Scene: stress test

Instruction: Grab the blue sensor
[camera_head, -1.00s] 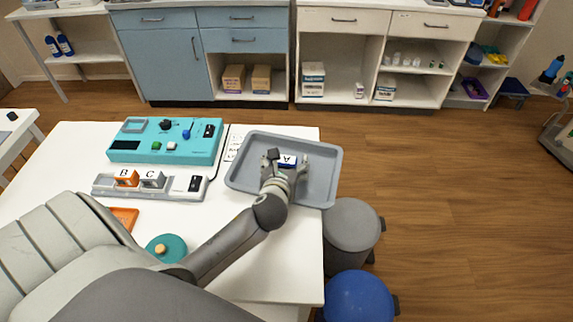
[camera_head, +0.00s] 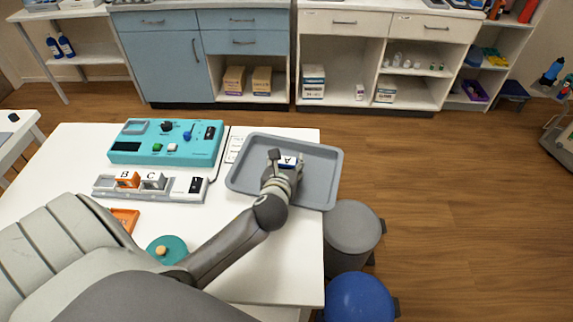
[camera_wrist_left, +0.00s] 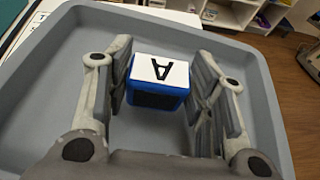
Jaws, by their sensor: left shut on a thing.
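The blue sensor (camera_wrist_left: 158,82) is a small blue block with a white top marked "A". It sits over the grey tray (camera_head: 325,185), and in the head view the sensor (camera_head: 288,161) shows partly behind my fingers. My left gripper (camera_head: 286,164) is over the tray and shut on the sensor. In the left wrist view the two fingers of the left gripper (camera_wrist_left: 162,85) stand on either side of the block. I cannot tell whether the block still touches the tray floor. My right gripper is not in view.
A teal control box (camera_head: 165,142) stands at the table's back left. In front of it, a grey rack (camera_head: 108,187) holds an orange block B (camera_head: 128,180) and a grey block C (camera_head: 153,181). A teal round piece (camera_head: 167,248) and an orange tray (camera_head: 125,219) lie near my arm.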

